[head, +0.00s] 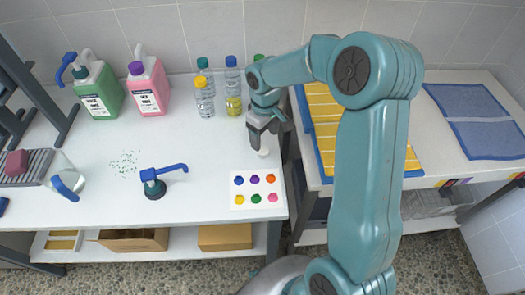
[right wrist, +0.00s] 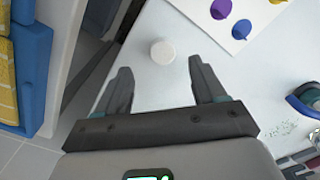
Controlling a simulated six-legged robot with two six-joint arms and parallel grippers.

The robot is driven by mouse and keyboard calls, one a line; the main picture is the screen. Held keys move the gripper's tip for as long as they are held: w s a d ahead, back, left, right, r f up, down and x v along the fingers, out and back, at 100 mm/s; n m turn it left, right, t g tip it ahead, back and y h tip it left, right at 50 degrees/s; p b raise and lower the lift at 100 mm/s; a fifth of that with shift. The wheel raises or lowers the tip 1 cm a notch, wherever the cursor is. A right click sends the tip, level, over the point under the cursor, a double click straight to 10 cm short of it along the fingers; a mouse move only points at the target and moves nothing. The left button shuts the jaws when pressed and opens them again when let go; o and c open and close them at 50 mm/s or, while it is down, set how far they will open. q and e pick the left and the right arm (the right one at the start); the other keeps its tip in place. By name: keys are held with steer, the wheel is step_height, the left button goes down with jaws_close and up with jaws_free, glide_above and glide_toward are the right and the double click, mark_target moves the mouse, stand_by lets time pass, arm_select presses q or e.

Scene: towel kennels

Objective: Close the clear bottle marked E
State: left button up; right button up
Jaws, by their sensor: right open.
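Several clear bottles stand at the back of the white table: one with a dark teal cap (head: 204,72), one with a blue cap (head: 232,75), and a small one with a yellow cap (head: 204,98). A green cap (head: 259,58) shows beside my right arm, its bottle mostly hidden. I cannot read an E on any bottle. A small white round piece, like a bottle cap, lies on the table (head: 263,153); it also shows in the right wrist view (right wrist: 163,51). My right gripper (right wrist: 160,72) is open and empty above the table, the white piece just beyond its fingertips. My left gripper is out of view.
A card with coloured dots (head: 257,189) lies near the white piece. A green jug (head: 96,92) and a pink jug (head: 148,88) stand back left. Yellow and blue towels (head: 325,118) lie right, past a gap.

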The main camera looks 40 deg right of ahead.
mark_target(263, 151)
steer(key=shift+f, duration=0.45)
steer(key=f, duration=0.5)
steer(key=shift+w+a+f, duration=0.1)
steer(key=shift+w+a, duration=0.05)
steer(key=shift+a, duration=0.05)
steer(key=c, duration=1.1)
